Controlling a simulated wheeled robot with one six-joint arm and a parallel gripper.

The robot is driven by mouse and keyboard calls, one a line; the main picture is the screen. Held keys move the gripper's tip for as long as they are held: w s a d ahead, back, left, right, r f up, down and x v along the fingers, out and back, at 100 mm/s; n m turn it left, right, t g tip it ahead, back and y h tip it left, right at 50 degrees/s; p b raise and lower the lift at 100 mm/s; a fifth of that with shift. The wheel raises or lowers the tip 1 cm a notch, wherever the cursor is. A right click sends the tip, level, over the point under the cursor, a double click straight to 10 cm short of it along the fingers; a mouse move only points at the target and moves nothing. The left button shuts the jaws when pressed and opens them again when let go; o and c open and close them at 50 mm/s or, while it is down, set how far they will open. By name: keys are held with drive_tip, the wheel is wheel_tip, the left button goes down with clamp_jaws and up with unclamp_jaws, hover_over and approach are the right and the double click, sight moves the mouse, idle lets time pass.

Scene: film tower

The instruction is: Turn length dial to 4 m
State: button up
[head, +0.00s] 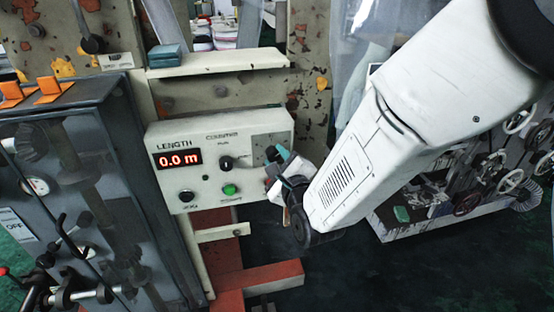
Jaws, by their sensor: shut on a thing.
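The cream control box (165,193) carries the word LENGTH and a red display (180,159) reading 0.0 m. At its right end is a grey dial plate (264,142) with a dark knob, the length dial (271,153), mostly hidden by my gripper. My gripper (277,162) comes in from the right, its teal-tipped fingers shut on this dial. The dial's pointer and scale marks are too small and covered to read.
A second black knob (226,163), a lit green button (229,189) and a black button (186,197) sit nearby on the box. A ledge (220,62) with a teal box (167,55) stands above. A dark grey machine with orange switches (50,90) is at left.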

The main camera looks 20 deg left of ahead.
drive_tip(key=n, duration=0.4)
drive_tip(key=n+h, duration=0.1)
drive_tip(key=n, duration=0.3)
drive_tip(key=shift+s+r, duration=0.1)
drive_tip(key=n, duration=0.4)
drive_tip(key=shift+a+h, duration=0.1)
drive_tip(key=shift+h, duration=0.3)
drive_tip(key=n, duration=0.4)
drive_tip(key=shift+s+h, duration=0.1)
drive_tip(key=shift+h, duration=0.2)
drive_tip(key=n, duration=0.3)
drive_tip(key=shift+a+n+t+h, duration=0.15)
drive_tip(key=shift+n+t+h, duration=0.15)
drive_tip(key=shift+n, duration=0.1)
drive_tip(key=n, duration=0.4)
drive_tip(key=shift+t, duration=0.3)
drive_tip(key=n, duration=0.4)
drive_tip(key=shift+s+a+t+h, duration=0.1)
drive_tip(key=shift+t+h, duration=0.2)
drive_tip(key=shift+n+t, duration=0.3)
drive_tip(key=shift+n, duration=2)
